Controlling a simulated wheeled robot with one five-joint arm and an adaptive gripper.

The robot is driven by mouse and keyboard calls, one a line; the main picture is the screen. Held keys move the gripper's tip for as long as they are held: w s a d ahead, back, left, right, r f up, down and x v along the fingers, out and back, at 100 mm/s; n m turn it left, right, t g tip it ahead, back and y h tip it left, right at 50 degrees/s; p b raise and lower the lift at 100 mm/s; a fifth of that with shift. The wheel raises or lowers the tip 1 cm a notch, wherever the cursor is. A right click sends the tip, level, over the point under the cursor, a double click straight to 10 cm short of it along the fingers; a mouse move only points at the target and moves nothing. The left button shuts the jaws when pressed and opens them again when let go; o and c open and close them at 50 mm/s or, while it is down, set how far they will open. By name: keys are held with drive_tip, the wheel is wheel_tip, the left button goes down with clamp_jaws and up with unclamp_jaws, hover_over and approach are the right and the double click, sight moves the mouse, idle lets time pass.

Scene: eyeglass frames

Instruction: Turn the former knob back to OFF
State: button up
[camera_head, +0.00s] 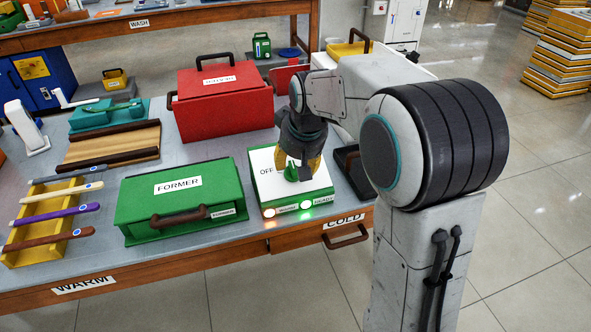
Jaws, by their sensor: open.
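The former knob (291,172) is green and sits on the white top of a green control box (305,201). "OFF" is printed on that top, left of the knob. Two lamps on the box's front glow, a warm one (269,212) at left and a green one (306,205) at right. My gripper (297,166) points down over the box with its yellow fingers around or just beside the knob. The fingers are open and partly hide the knob and the panel. I cannot tell whether they touch the knob or which way it points.
The green FORMER box (180,200) with a brown handle stands left of the control box. A red box (222,97) stands behind. A yellow rack (45,243) with several coloured sticks lies at left. A drawer labelled COLD (344,221) is below the table's front edge.

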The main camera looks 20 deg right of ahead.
drive_tip(key=shift+x, duration=1.4)
drive_tip(key=shift+c, duration=0.4)
clamp_jaws()
